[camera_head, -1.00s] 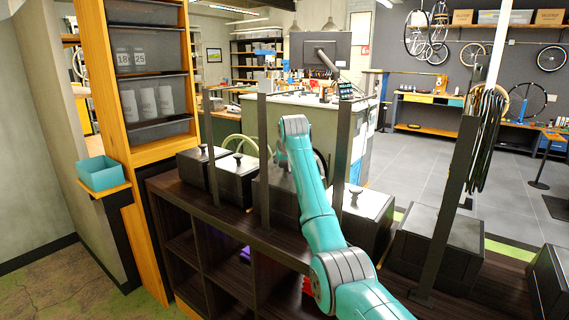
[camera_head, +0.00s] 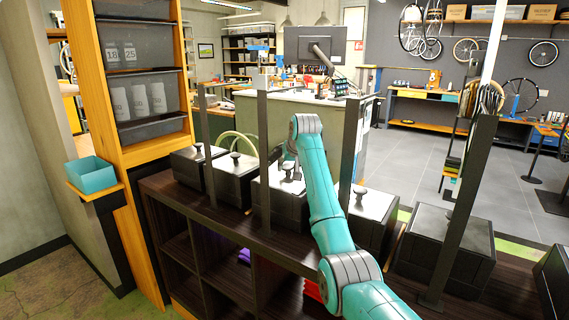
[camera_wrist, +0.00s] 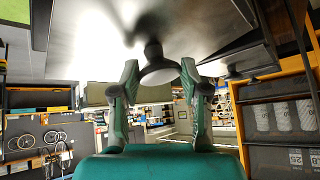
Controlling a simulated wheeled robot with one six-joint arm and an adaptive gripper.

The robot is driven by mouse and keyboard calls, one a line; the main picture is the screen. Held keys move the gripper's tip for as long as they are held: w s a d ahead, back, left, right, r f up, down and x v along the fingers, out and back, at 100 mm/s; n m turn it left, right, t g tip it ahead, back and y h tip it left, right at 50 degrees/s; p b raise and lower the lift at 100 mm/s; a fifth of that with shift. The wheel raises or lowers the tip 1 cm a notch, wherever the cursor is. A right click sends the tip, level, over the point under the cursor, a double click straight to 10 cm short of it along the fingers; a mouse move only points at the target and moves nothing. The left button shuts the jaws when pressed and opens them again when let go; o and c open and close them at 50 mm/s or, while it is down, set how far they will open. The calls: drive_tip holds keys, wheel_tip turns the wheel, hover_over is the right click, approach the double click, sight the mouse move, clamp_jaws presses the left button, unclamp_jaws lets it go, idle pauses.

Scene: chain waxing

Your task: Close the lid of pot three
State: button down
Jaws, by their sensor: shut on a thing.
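The third pot from the left (camera_head: 283,207), a dark box, stands on the shelf top below my arm. Its pale metal lid (camera_head: 268,180) lies about level on it, partly covered by my arm; I cannot tell whether it is fully seated. In the wrist view the lid (camera_wrist: 200,25) fills the top, with its dark round knob (camera_wrist: 160,72) between my fingers. My gripper (camera_wrist: 159,80) is shut on this knob. In the head view, the gripper is mostly hidden at the lid.
Similar lidded pots stand to the left (camera_head: 235,180) and right (camera_head: 368,215) along the dark shelf unit (camera_head: 215,235). Dark upright posts (camera_head: 264,165) rise between them, close to my arm. A teal bin (camera_head: 92,175) is at the left.

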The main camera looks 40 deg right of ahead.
drive_tip(key=shift+d+f, duration=0.7)
drive_tip(key=shift+f, duration=0.1)
drive_tip(key=shift+d, duration=0.1)
drive_tip(key=c, duration=0.6)
unclamp_jaws()
drive_tip(key=shift+d, duration=0.15)
drive_tip(key=shift+w+a, duration=0.1)
drive_tip(key=shift+a, duration=0.1)
drive_tip(key=shift+s+a+r, duration=0.15)
drive_tip(key=shift+s+r, duration=0.05)
drive_tip(key=shift+r, duration=0.1)
drive_tip(key=v, duration=1.1)
drive_tip(key=shift+s+r, duration=0.1)
